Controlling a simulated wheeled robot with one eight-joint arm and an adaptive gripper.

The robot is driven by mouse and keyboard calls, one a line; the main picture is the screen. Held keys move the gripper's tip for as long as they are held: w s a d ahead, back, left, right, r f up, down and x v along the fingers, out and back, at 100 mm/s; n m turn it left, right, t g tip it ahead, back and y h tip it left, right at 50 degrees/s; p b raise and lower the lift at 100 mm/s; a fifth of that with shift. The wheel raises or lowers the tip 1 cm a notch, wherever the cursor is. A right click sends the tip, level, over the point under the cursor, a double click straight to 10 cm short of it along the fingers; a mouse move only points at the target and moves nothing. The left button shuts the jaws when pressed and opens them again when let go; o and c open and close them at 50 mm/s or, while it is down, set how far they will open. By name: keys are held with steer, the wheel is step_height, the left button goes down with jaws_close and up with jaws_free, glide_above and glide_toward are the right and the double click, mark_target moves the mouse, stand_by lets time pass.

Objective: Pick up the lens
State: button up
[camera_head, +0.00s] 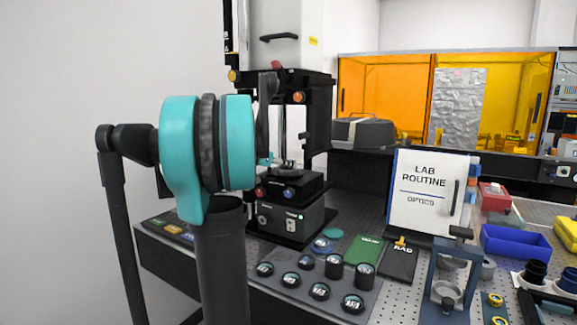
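Several small round dark mounts with pale, glassy tops stand on a grey mat (335,308) on the bench, and they look like lenses. The front row includes one at left (264,268), one beside it (290,279), another (319,291) and a larger one at right (353,303). A small round piece (288,167) sits on the stage of the black interferometer (290,222). Which of these is the task's lens I cannot tell. My teal and black arm fills the left foreground. A small part of my gripper (267,160) shows beside the stage; its fingers are mostly hidden.
Taller dark cylinders (334,266) stand behind the front row. A white "Lab Routine" board (430,190) stands behind, with a metal fixture (449,275) and blue bin (516,241) at right.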

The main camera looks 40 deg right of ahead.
steer(key=shift+c, duration=1)
steer(key=shift+r, duration=0.15)
